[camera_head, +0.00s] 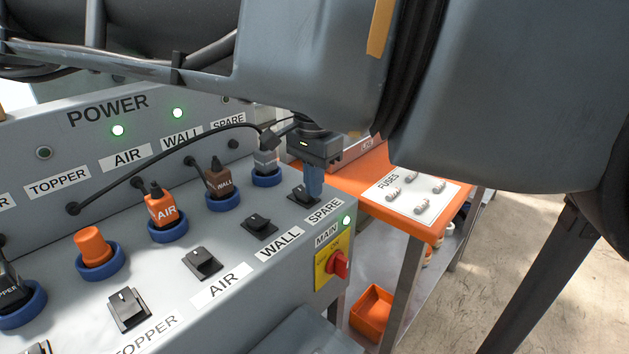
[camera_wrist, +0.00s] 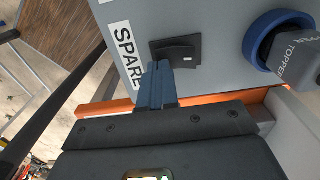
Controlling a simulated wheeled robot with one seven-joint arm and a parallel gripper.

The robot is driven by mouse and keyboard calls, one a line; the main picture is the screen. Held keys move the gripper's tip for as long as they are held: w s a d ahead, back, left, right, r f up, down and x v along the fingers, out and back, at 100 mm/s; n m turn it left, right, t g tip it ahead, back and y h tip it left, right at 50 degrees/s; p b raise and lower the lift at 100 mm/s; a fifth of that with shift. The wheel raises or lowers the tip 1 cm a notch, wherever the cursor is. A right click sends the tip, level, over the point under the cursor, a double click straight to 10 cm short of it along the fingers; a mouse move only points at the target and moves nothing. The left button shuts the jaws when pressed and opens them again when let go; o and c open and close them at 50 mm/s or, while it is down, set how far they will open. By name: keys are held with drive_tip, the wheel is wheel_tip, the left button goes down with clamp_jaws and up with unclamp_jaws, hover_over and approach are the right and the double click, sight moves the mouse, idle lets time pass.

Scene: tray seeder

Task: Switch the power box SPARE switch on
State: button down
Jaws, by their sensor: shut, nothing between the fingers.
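The SPARE switch (camera_head: 298,193) is a black rocker on the sloped face of the grey power box (camera_head: 215,262), above the SPARE label (camera_head: 324,211). It also shows in the wrist view (camera_wrist: 176,50), beside its label (camera_wrist: 126,52). My gripper (camera_head: 314,193) is shut and empty, its blue fingers pointing down at the switch and partly covering it in the head view. In the wrist view the fingertips (camera_wrist: 158,66) are at the switch's near edge; I cannot tell whether they touch. The SPARE lamp (camera_head: 226,99) looks dark. Which way the rocker is tipped is unclear.
A grey plug (camera_wrist: 292,52) labelled TOPPER sits in the blue-ringed socket close to the switch. The WALL switch (camera_head: 259,226) and red MAIN knob (camera_head: 338,264) are nearby. AIR, WALL and MAIN lamps glow green. An orange-topped cart (camera_head: 345,187) with fuses stands right.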

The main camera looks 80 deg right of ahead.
drive_tip(key=shift+w+d+r+p, duration=0.3)
drive_tip(key=shift+w+p, duration=0.15)
drive_tip(key=shift+w, duration=0.05)
drive_tip(key=shift+r, duration=0.1)
wheel_tip(320, 180, up, 8)
drive_tip(key=shift+f+p, duration=0.2)
drive_tip(key=shift+p, duration=0.2)
idle(0.5)
